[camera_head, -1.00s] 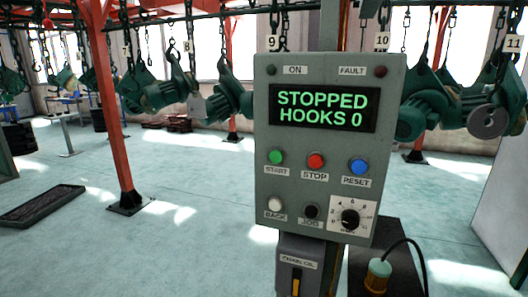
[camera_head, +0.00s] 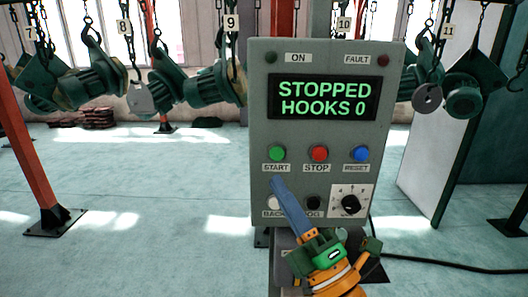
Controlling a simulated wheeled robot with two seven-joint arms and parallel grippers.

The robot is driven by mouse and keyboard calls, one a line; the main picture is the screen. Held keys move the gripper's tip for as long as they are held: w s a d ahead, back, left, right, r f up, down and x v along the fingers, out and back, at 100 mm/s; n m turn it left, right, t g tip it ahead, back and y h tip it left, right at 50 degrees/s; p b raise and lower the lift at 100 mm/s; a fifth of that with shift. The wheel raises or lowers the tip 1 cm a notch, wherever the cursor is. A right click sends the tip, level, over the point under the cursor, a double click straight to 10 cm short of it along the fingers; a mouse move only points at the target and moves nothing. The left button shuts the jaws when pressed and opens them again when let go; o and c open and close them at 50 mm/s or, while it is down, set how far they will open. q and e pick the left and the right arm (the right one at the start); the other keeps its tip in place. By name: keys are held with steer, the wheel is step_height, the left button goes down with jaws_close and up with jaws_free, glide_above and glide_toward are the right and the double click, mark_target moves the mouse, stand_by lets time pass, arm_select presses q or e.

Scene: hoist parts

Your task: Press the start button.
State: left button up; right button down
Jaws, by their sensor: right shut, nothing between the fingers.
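The grey control panel (camera_head: 260,205) faces me, a little right of the middle. Its display (camera_head: 323,98) reads STOPPED, HOOKS 0. The green start button (camera_head: 277,153) is at the left of the coloured button row, with its START label just below. My right gripper (camera_head: 278,183) comes up from the bottom, shut and empty. Its blue fingers point up and left, and their tips show just below the START label. I cannot tell how far the tips are from the panel face. The start button is fully visible. My left gripper is out of view.
The red stop button (camera_head: 319,153) and blue reset button (camera_head: 361,154) are right of start. The white BACK button (camera_head: 275,203) and dark jog button (camera_head: 313,203) sit close to my fingers. A dial (camera_head: 350,204) is at the lower right. Hoists hang from chains behind.

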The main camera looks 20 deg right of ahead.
mark_target(277, 153)
steer(key=shift+w+d+b, duration=0.25)
steer(key=shift+w+d, duration=0.25)
steer(key=shift+w, duration=0.9)
steer(key=shift+w+d+b, duration=0.25)
steer(key=shift+w+d, duration=0.3)
steer(key=shift+w, duration=0.8)
steer(key=shift+w+d+b, duration=0.25)
steer(key=shift+w+d, duration=0.25)
steer(key=shift+w, duration=0.9)
steer(key=shift+w+d, duration=0.1)
steer(key=shift+w, duration=0.3)
